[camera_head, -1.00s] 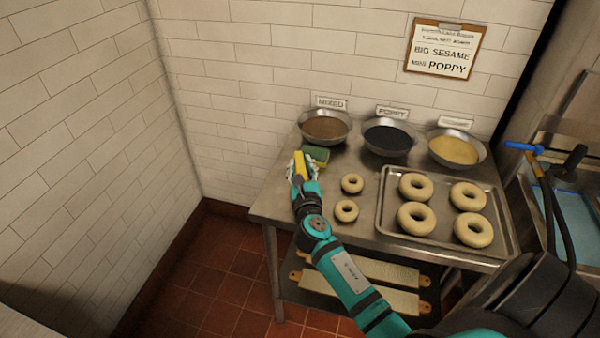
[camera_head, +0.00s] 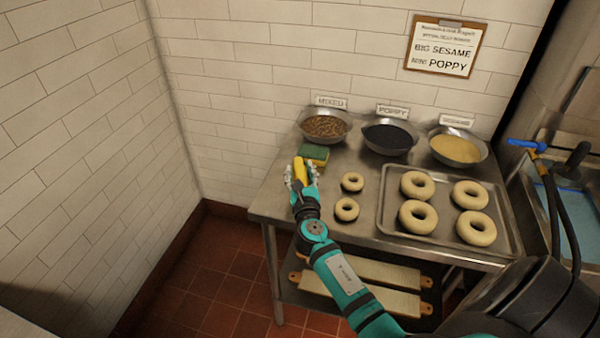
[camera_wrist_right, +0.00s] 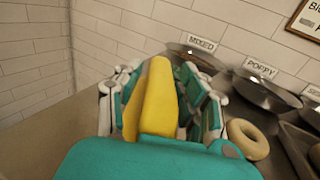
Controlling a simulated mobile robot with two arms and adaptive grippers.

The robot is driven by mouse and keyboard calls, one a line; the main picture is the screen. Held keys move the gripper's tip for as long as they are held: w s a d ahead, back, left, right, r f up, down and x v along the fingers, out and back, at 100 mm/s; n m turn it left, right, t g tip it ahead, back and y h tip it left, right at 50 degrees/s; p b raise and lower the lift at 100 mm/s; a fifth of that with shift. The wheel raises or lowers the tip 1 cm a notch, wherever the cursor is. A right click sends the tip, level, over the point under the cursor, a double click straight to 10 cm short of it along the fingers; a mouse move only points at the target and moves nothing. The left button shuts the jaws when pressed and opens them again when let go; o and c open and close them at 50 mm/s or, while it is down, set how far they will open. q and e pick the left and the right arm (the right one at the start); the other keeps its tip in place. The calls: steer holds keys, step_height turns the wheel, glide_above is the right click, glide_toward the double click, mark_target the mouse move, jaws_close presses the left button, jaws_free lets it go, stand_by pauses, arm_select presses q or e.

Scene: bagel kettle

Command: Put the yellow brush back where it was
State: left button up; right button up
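The yellow brush (camera_head: 299,169) is at the left end of the steel table, in front of a green and yellow sponge (camera_head: 314,154). My right gripper (camera_head: 300,177) is around it, and its fingers look shut on it. In the right wrist view the yellow brush (camera_wrist_right: 160,98) stands up between the fingers of my right gripper (camera_wrist_right: 160,105). The brush's lower end is hidden by the gripper, so I cannot tell whether it touches the table. My left gripper is not in view.
The steel table (camera_head: 272,198) holds bowls marked mixed (camera_head: 324,126), poppy (camera_head: 389,138) and a third one (camera_head: 457,147). Two small bagels (camera_head: 347,209) lie right of my gripper, beside a tray (camera_head: 382,215) of larger bagels. A tiled wall rises behind.

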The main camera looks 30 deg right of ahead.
steer(key=shift+o, duration=0.4)
steer(key=shift+r, duration=0.15)
steer(key=shift+s+a, duration=0.1)
steer(key=shift+s, duration=0.1)
steer(key=v, duration=1.1)
steer(key=shift+s+a+b, duration=0.15)
steer(key=shift+s+b, duration=0.15)
steer(key=shift+b, duration=0.1)
